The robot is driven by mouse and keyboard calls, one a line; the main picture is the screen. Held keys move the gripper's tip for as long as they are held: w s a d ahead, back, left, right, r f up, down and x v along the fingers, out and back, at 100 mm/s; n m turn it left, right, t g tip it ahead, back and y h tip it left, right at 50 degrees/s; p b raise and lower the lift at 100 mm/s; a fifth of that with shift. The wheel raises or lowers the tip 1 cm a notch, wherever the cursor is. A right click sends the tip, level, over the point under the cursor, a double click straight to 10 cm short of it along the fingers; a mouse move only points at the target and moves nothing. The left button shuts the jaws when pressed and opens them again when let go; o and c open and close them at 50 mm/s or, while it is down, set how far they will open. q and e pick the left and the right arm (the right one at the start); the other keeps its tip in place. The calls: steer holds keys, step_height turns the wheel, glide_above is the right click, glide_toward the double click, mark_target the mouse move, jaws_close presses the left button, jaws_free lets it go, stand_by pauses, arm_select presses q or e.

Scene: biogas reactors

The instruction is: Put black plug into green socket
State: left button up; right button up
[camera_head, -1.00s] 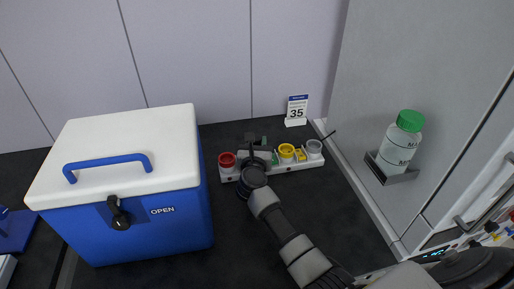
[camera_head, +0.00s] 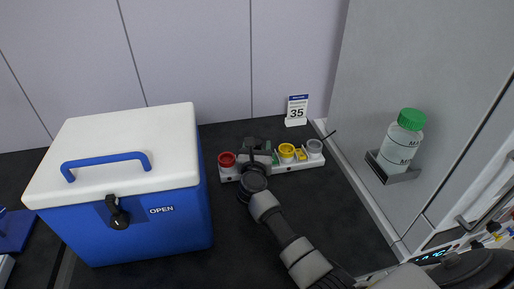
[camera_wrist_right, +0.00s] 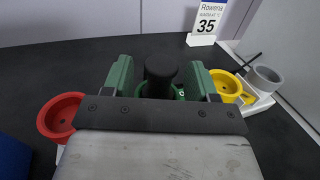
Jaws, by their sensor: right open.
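The black plug (camera_wrist_right: 161,72) stands upright between the two green fingers of my right gripper (camera_wrist_right: 159,75) in the right wrist view. The fingers are apart, with gaps on both sides of the plug. The green socket (camera_wrist_right: 178,92) shows as a green rim around the plug's lower part. The gripper's front plate hides the plug's lower end, so its seating is unclear. In the head view my right gripper (camera_head: 258,150) is over the socket strip and hides most of the green socket and plug. My left gripper is not in view.
The white strip also holds a red socket (camera_head: 227,159), a yellow socket (camera_head: 287,150) and a grey socket (camera_head: 314,146). A blue cooler (camera_head: 140,225) with a white lid stands left. A number sign (camera_head: 297,108) stands behind. A green-capped bottle (camera_head: 401,143) is on the right wall.

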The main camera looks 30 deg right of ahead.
steer(key=shift+r, duration=0.1)
steer(key=shift+r+p, duration=0.35)
steer(key=shift+p, duration=0.1)
steer(key=b+v, duration=0.2)
steer(key=v, duration=1)
steer(key=shift+s+f, duration=0.1)
steer(key=shift+f, duration=0.1)
